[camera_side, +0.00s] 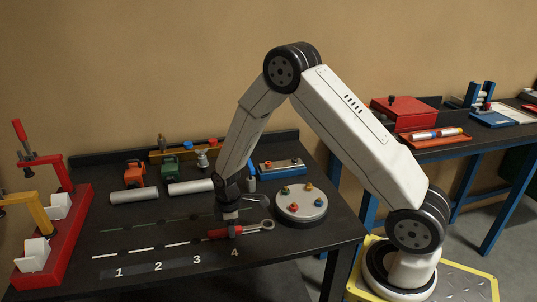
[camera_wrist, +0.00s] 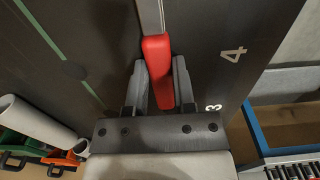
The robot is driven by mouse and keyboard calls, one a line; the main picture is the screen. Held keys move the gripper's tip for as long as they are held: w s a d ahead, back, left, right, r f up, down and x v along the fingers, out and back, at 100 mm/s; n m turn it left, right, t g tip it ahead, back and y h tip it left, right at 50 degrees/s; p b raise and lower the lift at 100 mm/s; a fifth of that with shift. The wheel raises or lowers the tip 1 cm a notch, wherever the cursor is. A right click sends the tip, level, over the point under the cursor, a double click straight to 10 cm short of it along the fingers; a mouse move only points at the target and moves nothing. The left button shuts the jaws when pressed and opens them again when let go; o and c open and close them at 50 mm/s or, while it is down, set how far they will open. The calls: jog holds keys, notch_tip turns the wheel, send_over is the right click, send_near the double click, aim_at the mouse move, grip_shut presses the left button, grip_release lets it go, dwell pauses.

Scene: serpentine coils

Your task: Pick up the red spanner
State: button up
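The red spanner has a red handle and a grey metal shaft with a ring head (camera_side: 267,225). In the side view it lies level, at or just above the dark bench top near the numbers 3 and 4; I cannot tell if it touches the bench. My gripper (camera_side: 232,229) points down over the handle. The shaft continues out of the top of that view.
A round plate with coloured knobs (camera_side: 301,206) stands just right of the spanner. Behind are pale cylinders (camera_side: 134,196), an orange tool (camera_side: 137,174) and a green tool (camera_side: 171,167). A red stand (camera_side: 66,235) is at the left. The bench front near the numbers is clear.

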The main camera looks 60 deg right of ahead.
grip_shut()
jog(key=shift+r, duration=0.1)
jog(key=shift+r, duration=0.65)
jog(key=s+a+r, duration=0.1)
jog(key=s+r, duration=1)
jog(key=s, duration=0.3)
jog(key=shift+r, duration=0.25)
jog(key=shift+a, duration=0.1)
jog(key=shift+w, duration=0.1)
